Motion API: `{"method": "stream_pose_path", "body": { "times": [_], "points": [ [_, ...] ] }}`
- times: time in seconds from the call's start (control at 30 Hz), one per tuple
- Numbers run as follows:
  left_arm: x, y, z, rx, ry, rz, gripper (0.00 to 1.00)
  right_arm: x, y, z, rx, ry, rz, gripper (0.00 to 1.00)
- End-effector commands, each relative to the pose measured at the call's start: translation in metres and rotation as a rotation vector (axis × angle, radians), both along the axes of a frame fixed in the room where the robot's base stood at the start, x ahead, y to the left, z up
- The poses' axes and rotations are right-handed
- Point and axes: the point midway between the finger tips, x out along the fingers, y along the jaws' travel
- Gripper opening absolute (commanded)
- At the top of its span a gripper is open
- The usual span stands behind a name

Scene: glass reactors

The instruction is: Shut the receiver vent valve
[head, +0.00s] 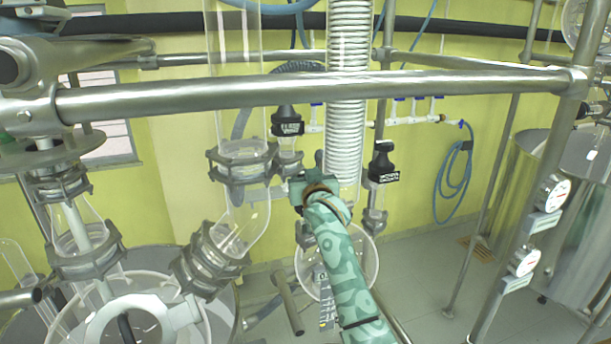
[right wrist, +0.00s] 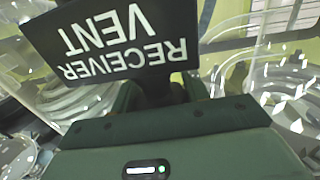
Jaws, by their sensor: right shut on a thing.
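The black plate lettered RECEIVER VENT (right wrist: 125,45) fills the upper part of the right wrist view, upside down and close to the jaws. My right gripper (head: 314,182), on its green patterned arm, is at the glassware beside the coiled condenser in the head view. In the right wrist view the right gripper (right wrist: 165,92) is shut on the dark valve part just below the plate; the gripper body and plate hide most of the grip. How far the valve is turned cannot be told. My left gripper is not in view.
Two black-labelled valve tops, one at left (head: 287,122) and one at right (head: 383,172), flank the gripper; their lettering is too small to read. A steel rail (head: 280,95) crosses above. The coiled condenser (head: 348,110) and a clamped glass elbow (head: 240,190) stand close by.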

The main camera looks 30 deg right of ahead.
Motion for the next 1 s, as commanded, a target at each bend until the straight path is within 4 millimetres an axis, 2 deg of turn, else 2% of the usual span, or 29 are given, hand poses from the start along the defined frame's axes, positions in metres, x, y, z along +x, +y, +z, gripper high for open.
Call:
{"method": "stream_pose_path", "body": {
  "times": [0.07, 0.1, 0.4, 0.57, 0.67, 1.0],
  "points": [
    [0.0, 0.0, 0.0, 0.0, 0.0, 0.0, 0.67, 0.0, 0.0, 0.0, 0.0, 0.0, 0.0, 0.22],
    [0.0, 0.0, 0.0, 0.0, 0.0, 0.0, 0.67, 0.0, 0.0, 0.0, 0.0, 0.0, 0.0, 0.54],
    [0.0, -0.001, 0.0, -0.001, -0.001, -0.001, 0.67, -0.001, 0.0, -0.001, -0.001, 0.001, 0.001, 0.54],
    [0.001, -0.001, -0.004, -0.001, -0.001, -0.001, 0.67, -0.015, 0.006, -0.002, 0.0, 0.001, 0.002, 0.54],
    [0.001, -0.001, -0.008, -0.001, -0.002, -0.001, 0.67, -0.034, 0.013, -0.003, 0.001, 0.0, 0.002, 0.54],
    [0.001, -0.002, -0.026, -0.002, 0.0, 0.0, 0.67, -0.12, 0.043, -0.003, 0.002, -0.001, 0.002, 0.54]
  ]
}}
